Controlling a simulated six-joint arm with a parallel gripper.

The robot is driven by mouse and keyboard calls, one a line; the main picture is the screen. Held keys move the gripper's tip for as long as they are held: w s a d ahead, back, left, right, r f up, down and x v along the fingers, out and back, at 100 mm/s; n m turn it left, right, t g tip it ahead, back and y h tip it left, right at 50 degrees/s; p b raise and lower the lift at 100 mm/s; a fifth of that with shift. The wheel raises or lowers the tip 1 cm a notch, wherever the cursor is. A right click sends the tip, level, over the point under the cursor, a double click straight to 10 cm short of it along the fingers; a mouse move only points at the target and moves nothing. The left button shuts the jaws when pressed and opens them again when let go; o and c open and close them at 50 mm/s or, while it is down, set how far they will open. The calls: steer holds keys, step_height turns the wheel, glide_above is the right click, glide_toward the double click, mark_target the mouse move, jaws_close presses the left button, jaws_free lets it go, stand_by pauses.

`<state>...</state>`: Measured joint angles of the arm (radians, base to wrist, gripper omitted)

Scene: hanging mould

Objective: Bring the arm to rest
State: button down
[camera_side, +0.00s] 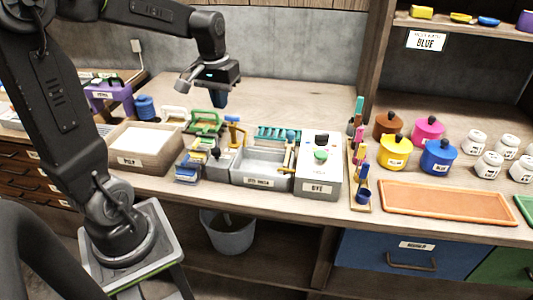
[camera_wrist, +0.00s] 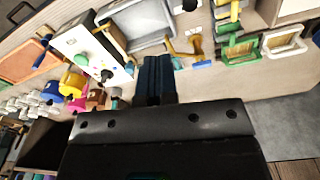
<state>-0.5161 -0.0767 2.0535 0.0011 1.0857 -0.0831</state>
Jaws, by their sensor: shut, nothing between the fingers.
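My gripper (camera_side: 220,99) hangs over the back of the workbench, above and behind the green frame (camera_side: 205,121). Its fingers point down and are clear of the things below. In the wrist view, the two dark blue fingers (camera_wrist: 155,76) lie side by side, shut with nothing between them. My arm reaches in from the left and bends down at the wrist.
Below stand the white-filled pulp tray (camera_side: 145,145), a grey vat (camera_side: 262,165) and the dye box (camera_side: 318,165). Coloured pots (camera_side: 395,150), white jars (camera_side: 488,165) and an orange tray (camera_side: 445,202) are at right.

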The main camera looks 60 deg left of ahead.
steer(key=s+d+r+m+t, duration=0.1)
steer(key=s+d+m+t, duration=0.1)
steer(key=s+d, duration=0.3)
steer(key=s+d+r+m+t, duration=0.1)
steer(key=s+d+m, duration=0.3)
steer(key=d, duration=0.7)
steer(key=shift+s+d+r+m+t+h, duration=0.15)
steer(key=shift+s+d+m+t+h, duration=0.3)
steer(key=shift+t, duration=0.45)
steer(key=c, duration=1.8)
jaws_free()
steer(key=shift+a, duration=0.2)
